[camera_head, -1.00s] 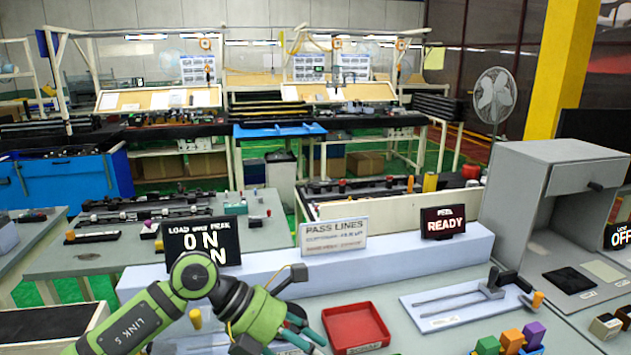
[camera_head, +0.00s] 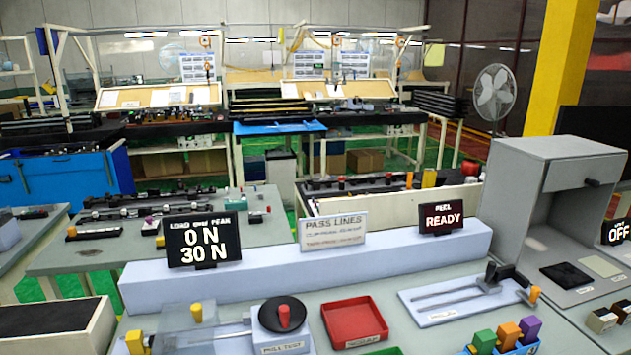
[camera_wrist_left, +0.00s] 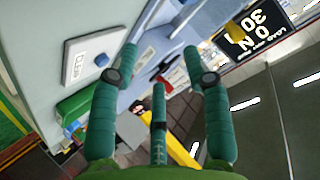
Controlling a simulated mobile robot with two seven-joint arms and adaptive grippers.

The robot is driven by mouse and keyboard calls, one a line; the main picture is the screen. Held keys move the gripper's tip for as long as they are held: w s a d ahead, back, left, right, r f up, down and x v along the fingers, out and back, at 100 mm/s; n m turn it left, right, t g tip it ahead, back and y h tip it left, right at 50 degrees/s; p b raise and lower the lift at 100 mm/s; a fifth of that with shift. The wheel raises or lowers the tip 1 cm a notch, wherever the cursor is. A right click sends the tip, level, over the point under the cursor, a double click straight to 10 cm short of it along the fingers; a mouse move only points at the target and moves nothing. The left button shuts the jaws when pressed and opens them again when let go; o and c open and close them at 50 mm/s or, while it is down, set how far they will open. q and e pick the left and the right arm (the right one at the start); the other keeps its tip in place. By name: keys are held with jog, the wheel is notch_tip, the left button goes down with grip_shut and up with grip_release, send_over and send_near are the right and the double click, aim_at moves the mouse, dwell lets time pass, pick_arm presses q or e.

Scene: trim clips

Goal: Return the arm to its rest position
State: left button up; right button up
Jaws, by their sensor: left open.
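My left gripper (camera_wrist_left: 160,62) shows in the left wrist view with its green fingers spread apart and nothing between them. The left arm does not show in the head view. In the wrist view the load display (camera_wrist_left: 250,32) is at the upper right, tilted. In the head view the same load display (camera_head: 203,241) reads 0 N and 30 N. The pull test fixture (camera_head: 282,318) with its red knob stands clear on the bench, with no gripper at it. My right gripper is in neither view.
A red tray (camera_head: 355,322) sits right of the fixture. A slide fixture (camera_head: 468,300) and colored clips (camera_head: 507,335) are farther right. A grey cabinet (camera_head: 550,185) stands at the right edge. A pass lines sign (camera_head: 333,230) and a READY display (camera_head: 443,218) stand on the ledge.

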pick_arm(q)
jog(key=s+a+f+n+g, duration=0.1)
jog(key=s+f+g, duration=0.35)
jog(key=s, duration=0.45)
jog(key=s+f+n+g, duration=0.1)
jog(key=s+f+g, duration=0.4)
jog(key=s, duration=0.5)
notch_tip(320, 180, down, 24)
jog(key=s+b, duration=0.1)
jog(key=s+a+f+g+b, duration=0.1)
jog(key=s+a+f, duration=0.1)
jog(key=s+f, duration=1.4)
jog(key=shift+a, duration=0.4)
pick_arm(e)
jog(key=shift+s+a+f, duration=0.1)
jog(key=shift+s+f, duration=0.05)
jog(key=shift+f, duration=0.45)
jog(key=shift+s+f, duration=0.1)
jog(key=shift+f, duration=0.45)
pick_arm(q)
jog(key=shift+s+g, duration=0.1)
jog(key=shift+g, duration=0.15)
